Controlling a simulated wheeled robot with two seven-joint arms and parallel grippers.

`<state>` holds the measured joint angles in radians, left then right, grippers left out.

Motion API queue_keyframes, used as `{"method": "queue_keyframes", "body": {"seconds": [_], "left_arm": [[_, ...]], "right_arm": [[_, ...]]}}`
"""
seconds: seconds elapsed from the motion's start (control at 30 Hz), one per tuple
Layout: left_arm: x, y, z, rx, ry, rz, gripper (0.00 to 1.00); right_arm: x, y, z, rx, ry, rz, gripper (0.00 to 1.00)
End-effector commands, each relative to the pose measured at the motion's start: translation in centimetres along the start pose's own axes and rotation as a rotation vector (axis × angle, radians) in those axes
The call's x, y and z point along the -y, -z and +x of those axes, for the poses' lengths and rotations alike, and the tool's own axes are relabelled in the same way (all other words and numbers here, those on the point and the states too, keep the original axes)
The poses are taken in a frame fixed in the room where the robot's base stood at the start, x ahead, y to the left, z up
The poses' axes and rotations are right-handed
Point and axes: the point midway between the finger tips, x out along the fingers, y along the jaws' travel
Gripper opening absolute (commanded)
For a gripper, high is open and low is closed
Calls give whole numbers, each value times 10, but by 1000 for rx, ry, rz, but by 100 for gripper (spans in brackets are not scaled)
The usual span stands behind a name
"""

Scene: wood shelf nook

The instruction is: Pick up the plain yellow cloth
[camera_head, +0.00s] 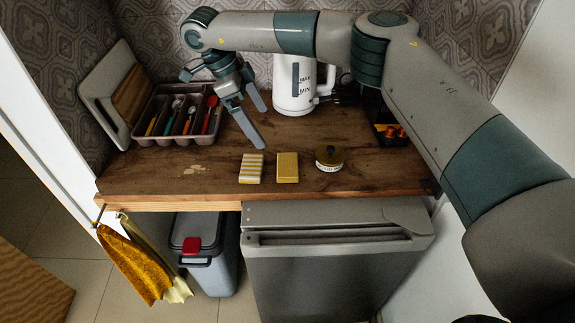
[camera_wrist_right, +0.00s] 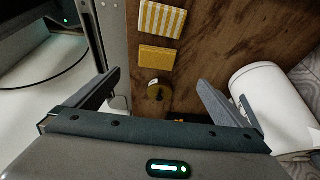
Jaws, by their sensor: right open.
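My right gripper (camera_head: 262,128) is open and empty, above the counter and behind the cloths. My left gripper is not in view.
A white kettle (camera_head: 293,85) stands at the back under my right arm. A cutlery tray (camera_head: 160,117) and leaning boards (camera_head: 120,95) are at the left. Cloths (camera_head: 140,262) hang off the counter's left end. The counter front, left of the striped cloth, is mostly free.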

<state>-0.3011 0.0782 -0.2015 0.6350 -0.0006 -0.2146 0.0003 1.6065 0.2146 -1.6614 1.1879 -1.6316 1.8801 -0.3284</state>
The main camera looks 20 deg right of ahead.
Motion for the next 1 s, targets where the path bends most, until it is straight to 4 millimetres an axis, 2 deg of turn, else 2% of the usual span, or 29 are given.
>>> {"method": "queue_keyframes", "body": {"seconds": [0.07,0.13,0.5,0.7,1.0], "left_arm": [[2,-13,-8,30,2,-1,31],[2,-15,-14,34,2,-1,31],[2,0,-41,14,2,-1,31],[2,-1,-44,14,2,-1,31],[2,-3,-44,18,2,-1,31]], "right_arm": [[-1,2,10,-2,-4,0,100],[-1,2,22,-1,-4,-1,100],[-1,2,86,-2,-3,1,100],[-1,1,101,-1,-2,0,100],[-1,1,102,0,-1,1,100]]}}
